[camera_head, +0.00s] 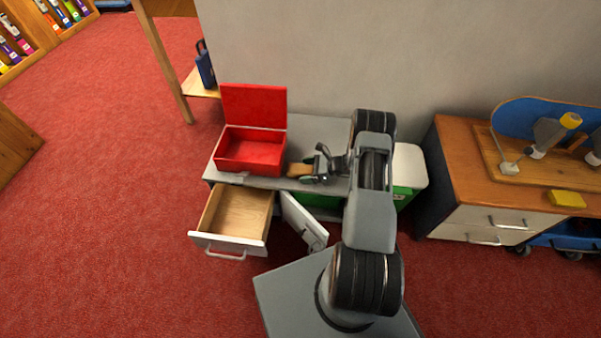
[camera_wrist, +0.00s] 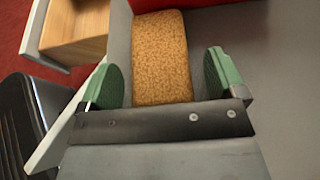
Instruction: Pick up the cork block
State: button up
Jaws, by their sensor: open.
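The cork block (camera_wrist: 161,62) is a speckled tan-orange block lying on the grey bench top. In the wrist view it runs up the middle, with its near end between the two green finger pads of my gripper (camera_wrist: 165,82). My gripper is open, with a gap on each side of the block. In the head view the cork block (camera_head: 299,169) shows just left of my gripper (camera_head: 310,172), partly hidden by it. I cannot tell whether the pads are at the block's height.
An open red box (camera_head: 252,150) stands on the bench (camera_head: 309,127) left of the block. Below it a drawer (camera_head: 236,217) is pulled out and empty, and a cabinet door (camera_head: 304,222) hangs open. A wooden cabinet (camera_head: 455,165) stands to the right.

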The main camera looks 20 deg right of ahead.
jog(key=shift+c, duration=0.2)
jog(key=c, duration=1)
jog(key=shift+o, duration=0.2)
jog(key=shift+r, duration=0.1)
